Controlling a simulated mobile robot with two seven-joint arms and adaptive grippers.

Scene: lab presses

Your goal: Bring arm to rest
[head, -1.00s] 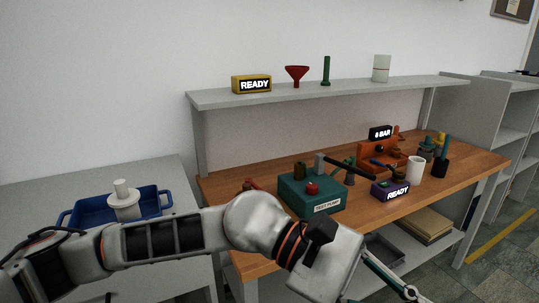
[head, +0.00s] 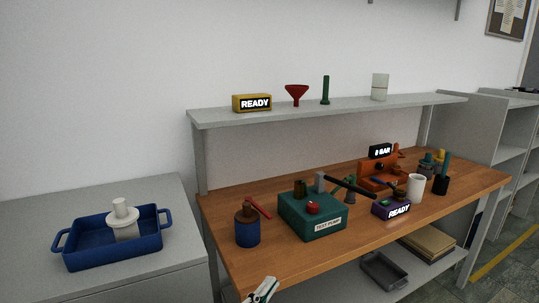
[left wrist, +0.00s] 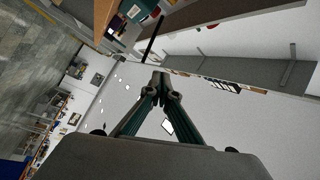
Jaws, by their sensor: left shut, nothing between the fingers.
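My left gripper (left wrist: 160,84) is shut and empty in the left wrist view, its two fingertips together. In the head view only a small part of my left gripper (head: 262,290) shows at the bottom edge, in front of the wooden bench (head: 262,262). It is apart from the things on the bench. The rest of my left arm is out of the head view. My right gripper is in neither view.
A green test pump (head: 318,229) and a blue-and-brown container (head: 248,233) stand on the bench. A blue tray (head: 85,256) holds a white part (head: 123,221) on the left cabinet.

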